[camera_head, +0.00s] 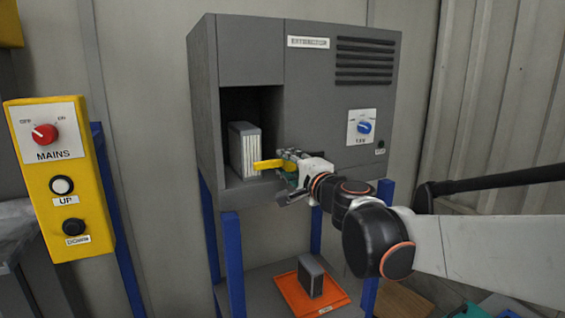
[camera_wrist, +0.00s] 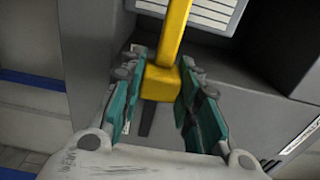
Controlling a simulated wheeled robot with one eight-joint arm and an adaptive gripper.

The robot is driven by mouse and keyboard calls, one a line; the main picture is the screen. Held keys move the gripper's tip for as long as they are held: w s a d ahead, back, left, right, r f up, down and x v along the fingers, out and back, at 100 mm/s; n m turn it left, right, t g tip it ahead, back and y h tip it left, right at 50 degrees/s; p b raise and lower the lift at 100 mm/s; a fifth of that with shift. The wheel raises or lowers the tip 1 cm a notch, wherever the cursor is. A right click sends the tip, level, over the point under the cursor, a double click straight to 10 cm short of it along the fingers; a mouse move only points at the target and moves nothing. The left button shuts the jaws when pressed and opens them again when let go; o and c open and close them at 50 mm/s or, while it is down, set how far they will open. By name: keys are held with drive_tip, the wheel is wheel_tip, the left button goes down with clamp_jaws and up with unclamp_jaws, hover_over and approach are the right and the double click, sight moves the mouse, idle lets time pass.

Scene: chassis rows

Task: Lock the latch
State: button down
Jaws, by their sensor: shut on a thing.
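The yellow latch (camera_head: 265,165) is a bar with a block at its near end, at the front of the open bay in the grey cabinet. It lies roughly level across the front of a grey ribbed module (camera_head: 245,150) standing in the bay. My gripper (camera_head: 290,167) comes in from the right and is shut on the latch's block end. In the wrist view, the teal-padded fingers of my gripper (camera_wrist: 160,88) stand either side of that block, and the latch bar (camera_wrist: 174,32) runs away towards the module (camera_wrist: 212,10). The fingers hide part of the block.
The cabinet (camera_head: 300,100) has a vent and a blue knob (camera_head: 366,127) right of the bay. A yellow control box (camera_head: 62,180) with a red MAINS knob stands at left. Below, an orange tray (camera_head: 290,293) holds another module (camera_head: 311,275). Blue legs support the cabinet.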

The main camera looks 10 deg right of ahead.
drive_tip(key=shift+a, duration=0.1)
drive_tip(key=c, duration=1.3)
unclamp_jaws()
drive_tip(key=shift+s, duration=0.1)
drive_tip(key=shift+o, duration=0.5)
drive_tip(key=shift+a, duration=0.2)
drive_tip(key=shift+d, duration=0.1)
drive_tip(key=v, duration=1.2)
